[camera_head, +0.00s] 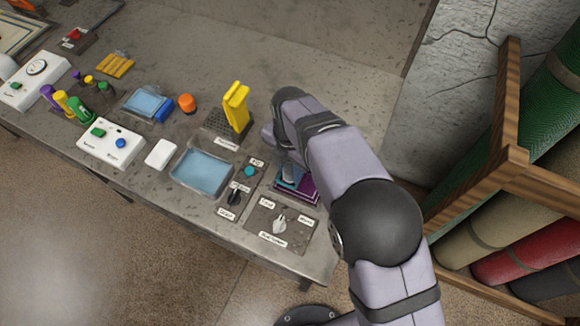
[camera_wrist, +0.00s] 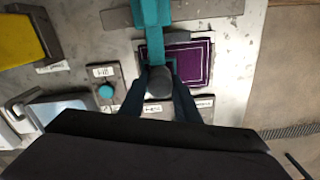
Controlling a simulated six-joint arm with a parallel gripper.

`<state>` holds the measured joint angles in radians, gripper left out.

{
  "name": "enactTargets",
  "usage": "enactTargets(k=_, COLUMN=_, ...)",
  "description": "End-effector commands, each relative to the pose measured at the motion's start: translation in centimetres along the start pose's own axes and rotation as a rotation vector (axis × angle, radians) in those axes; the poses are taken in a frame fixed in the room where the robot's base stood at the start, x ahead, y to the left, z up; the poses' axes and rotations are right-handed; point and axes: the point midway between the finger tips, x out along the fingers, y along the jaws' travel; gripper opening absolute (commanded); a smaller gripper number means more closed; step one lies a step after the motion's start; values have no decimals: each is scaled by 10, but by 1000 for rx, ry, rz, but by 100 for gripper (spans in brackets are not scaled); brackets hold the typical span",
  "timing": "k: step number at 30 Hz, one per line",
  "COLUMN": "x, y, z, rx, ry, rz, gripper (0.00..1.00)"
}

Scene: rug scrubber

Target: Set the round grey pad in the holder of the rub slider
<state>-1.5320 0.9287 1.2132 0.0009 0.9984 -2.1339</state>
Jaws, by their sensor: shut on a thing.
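In the wrist view the round grey pad (camera_wrist: 159,82) sits between the fingertips of my gripper (camera_wrist: 160,90), whose dark fingers close on it from both sides. The teal rub slider (camera_wrist: 153,38) comes down from the top of that view, and its holder end (camera_wrist: 171,65) is right beside the pad, over the purple rug piece (camera_wrist: 194,62). I cannot tell whether the pad is inside the holder or just above it. In the head view my gripper (camera_head: 288,174) is low over the purple rug piece (camera_head: 304,195); my arm hides most of the slider.
A knob panel (camera_head: 258,237) lies in front of the rug piece. A teal button (camera_head: 249,171), a blue water tray (camera_head: 228,178) and a yellow upright piece (camera_head: 236,106) stand to the left. Rolled rugs in a wooden rack (camera_head: 510,150) are at the right.

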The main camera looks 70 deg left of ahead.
Motion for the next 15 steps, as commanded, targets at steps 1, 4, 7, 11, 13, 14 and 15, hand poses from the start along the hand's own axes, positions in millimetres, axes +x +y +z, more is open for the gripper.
enactTargets(k=1, x=0, y=0, z=0, rx=0, ry=0, rz=1, gripper=9)
enactTargets(k=4, x=1, y=0, z=0, rx=0, ry=0, rz=1, gripper=9)
enactTargets(k=7, x=2, y=0, z=0, rx=0, ry=0, rz=0, gripper=9)
enactTargets(k=11, x=4, y=0, z=0, rx=0, ry=0, rz=0, gripper=9)
enactTargets(k=13, x=5, y=0, z=0, rx=0, ry=0, rz=0, gripper=9)
enactTargets(k=14, x=5, y=0, z=0, rx=0, ry=0, rz=0, gripper=9)
enactTargets(k=15, x=6, y=0, z=0, rx=0, ry=0, rz=0, gripper=9)
